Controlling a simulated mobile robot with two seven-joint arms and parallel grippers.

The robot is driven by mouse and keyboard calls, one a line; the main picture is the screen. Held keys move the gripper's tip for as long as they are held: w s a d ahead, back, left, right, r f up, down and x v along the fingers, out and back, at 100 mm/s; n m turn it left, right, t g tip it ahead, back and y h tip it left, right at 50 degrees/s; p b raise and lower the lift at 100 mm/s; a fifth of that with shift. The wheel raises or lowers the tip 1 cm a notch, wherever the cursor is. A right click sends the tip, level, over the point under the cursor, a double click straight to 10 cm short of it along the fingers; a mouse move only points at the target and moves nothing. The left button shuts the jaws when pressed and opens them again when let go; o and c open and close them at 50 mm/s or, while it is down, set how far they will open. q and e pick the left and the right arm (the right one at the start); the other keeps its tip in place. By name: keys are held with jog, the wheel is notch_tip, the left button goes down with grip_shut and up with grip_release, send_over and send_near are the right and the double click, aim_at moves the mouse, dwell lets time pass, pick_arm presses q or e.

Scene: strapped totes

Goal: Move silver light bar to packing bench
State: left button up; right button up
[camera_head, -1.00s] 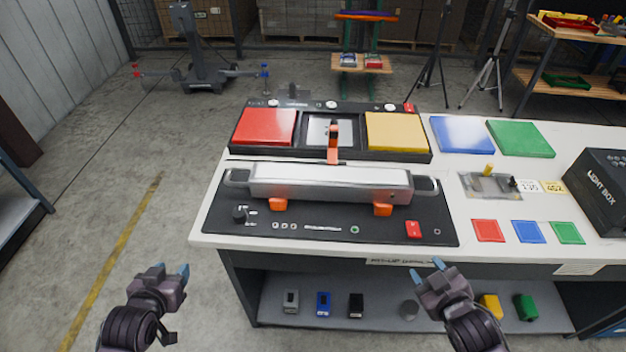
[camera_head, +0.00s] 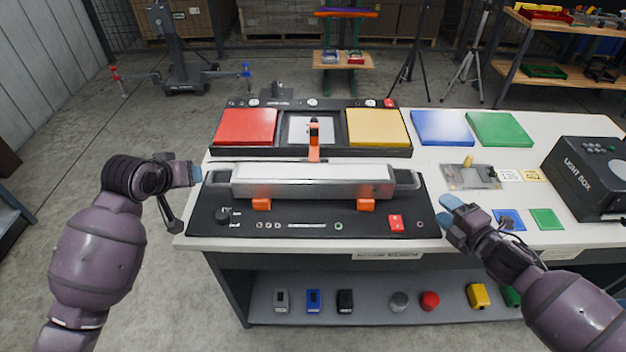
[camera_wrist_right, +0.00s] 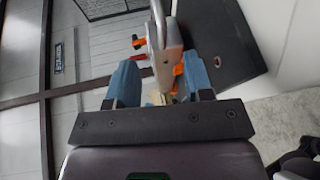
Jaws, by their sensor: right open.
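My right gripper (camera_head: 448,212) is open, just off the bar's right handle (camera_head: 407,179). In the right wrist view the bar (camera_wrist_right: 168,68) shows end-on ahead of the open fingers (camera_wrist_right: 160,82). My left gripper (camera_head: 194,175) is beside the left handle (camera_head: 218,177); its finger gap is unclear.
A panel with red (camera_head: 246,127) and yellow (camera_head: 377,127) pads lies behind the bar. Blue and green pads, a small metal device (camera_head: 470,176) and a black light box (camera_head: 588,178) are to the right. Small items fill the lower shelf (camera_head: 370,312). Floor at left is open.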

aim_at(210, 175)
pick_arm(q)
jog(key=shift+x, duration=5.4)
pick_arm(e)
jog(key=shift+x, duration=5.45)
pick_arm(q)
grip_shut()
pick_arm(e)
grip_shut()
pick_arm(q)
jog(key=shift+r, duration=0.2)
pick_arm(e)
jog(key=shift+w+r, duration=0.1)
jog(key=shift+r, duration=0.2)
